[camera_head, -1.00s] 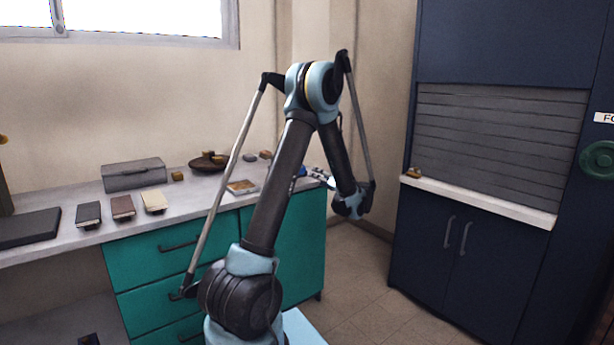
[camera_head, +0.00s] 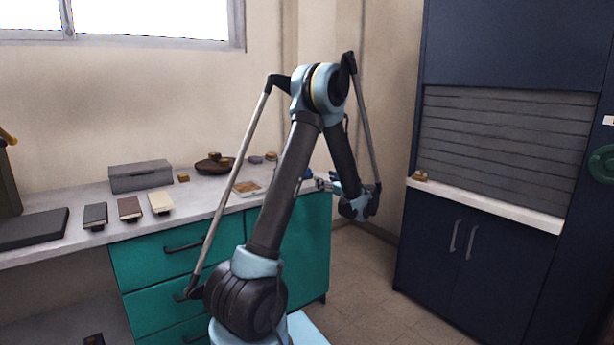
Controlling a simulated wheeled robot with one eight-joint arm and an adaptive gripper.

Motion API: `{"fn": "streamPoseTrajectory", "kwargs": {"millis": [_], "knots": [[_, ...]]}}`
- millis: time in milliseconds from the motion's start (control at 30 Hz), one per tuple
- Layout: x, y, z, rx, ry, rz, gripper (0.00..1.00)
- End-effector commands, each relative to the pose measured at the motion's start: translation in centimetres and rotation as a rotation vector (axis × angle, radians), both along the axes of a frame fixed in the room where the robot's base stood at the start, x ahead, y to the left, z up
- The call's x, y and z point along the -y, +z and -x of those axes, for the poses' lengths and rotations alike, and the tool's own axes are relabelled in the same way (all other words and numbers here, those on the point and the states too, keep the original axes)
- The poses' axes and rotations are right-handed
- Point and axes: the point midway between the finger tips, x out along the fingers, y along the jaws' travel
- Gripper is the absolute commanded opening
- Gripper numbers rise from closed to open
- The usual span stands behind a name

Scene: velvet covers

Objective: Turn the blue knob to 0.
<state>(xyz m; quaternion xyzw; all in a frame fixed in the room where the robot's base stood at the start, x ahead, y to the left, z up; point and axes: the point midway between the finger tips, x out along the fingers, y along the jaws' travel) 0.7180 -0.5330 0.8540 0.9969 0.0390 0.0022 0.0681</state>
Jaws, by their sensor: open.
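A small blue thing (camera_head: 308,174) shows at the right end of the grey counter, partly hidden behind my arm. It is too small to tell whether it is the blue knob, and no dial marks or 0 can be read. My gripper (camera_head: 322,183) is small in the view, just right of the blue thing and near the counter's right end. It is open, with nothing seen between its fingers. I cannot tell whether it touches the blue thing.
The counter (camera_head: 90,218) holds a grey box (camera_head: 140,176), a brown bowl (camera_head: 213,164) and several small books. Teal drawers (camera_head: 165,255) are below. A dark blue cabinet (camera_head: 440,250) with a green wheel (camera_head: 603,163) stands right. Floor (camera_head: 362,270) between is clear.

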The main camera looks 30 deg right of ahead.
Motion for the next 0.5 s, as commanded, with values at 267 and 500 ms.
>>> {"fn": "streamPoseTrajectory", "kwargs": {"millis": [267, 500], "knots": [[-0.6, 0.0, -5.1, 0.0, 0.004, -0.001, 0.59], [-0.8, 0.0, -9.3, 0.001, 0.003, -0.001, 0.59]]}}
